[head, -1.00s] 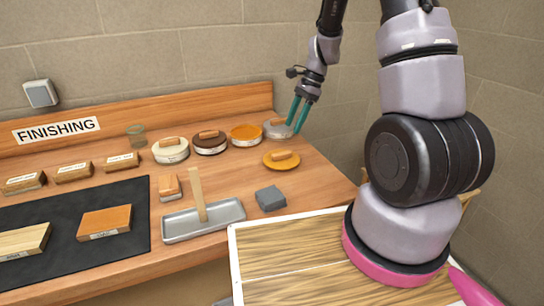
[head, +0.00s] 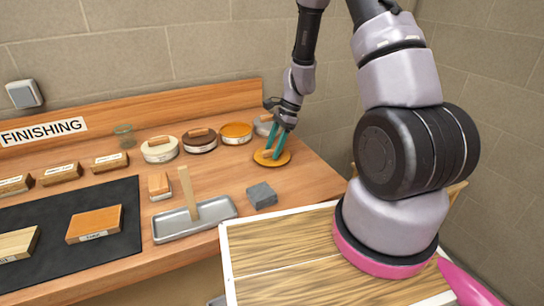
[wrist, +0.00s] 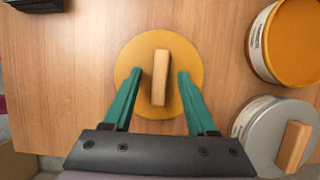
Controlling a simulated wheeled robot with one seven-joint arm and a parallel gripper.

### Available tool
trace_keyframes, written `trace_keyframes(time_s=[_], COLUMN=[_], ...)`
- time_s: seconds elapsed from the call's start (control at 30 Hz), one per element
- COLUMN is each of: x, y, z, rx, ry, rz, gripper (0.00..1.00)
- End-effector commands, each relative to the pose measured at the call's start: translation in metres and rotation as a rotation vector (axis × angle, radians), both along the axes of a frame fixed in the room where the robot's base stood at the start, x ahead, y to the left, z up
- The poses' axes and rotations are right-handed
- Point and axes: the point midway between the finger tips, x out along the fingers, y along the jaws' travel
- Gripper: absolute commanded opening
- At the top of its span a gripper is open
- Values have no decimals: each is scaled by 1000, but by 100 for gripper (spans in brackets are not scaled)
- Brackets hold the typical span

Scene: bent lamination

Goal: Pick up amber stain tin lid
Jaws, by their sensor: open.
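The amber stain tin lid (head: 272,157) is an orange-amber disc with a pale wooden handle bar. It lies flat on the bench in front of the tins. My gripper (head: 277,144) is over it, with teal fingers pointing down. In the wrist view the lid (wrist: 187,58) is centred, and its handle (wrist: 161,77) stands between the two open fingers of my gripper (wrist: 158,85), with a gap on each side. The open amber tin (head: 236,138) stands behind the lid to the left; it also shows in the wrist view (wrist: 287,50).
A grey-lidded tin (head: 262,120) stands close behind my gripper. A dark-brown tin (head: 200,148) and a white tin (head: 160,157) stand further left. A grey block (head: 262,195) and a metal tray (head: 170,228) are nearer the front. Bare bench lies right of the lid.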

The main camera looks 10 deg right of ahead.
Motion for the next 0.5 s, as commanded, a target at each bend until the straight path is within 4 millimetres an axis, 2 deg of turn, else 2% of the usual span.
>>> trace_keyframes(time_s=[0.07,0.1,0.23,0.5], x=[0,0,0,0], y=[0,0,0,0], z=[0,0,0,1], rx=[0,0,0,0], ry=[0,0,0,0], rz=[0,1,1,1], gripper=[57,50,0,0])
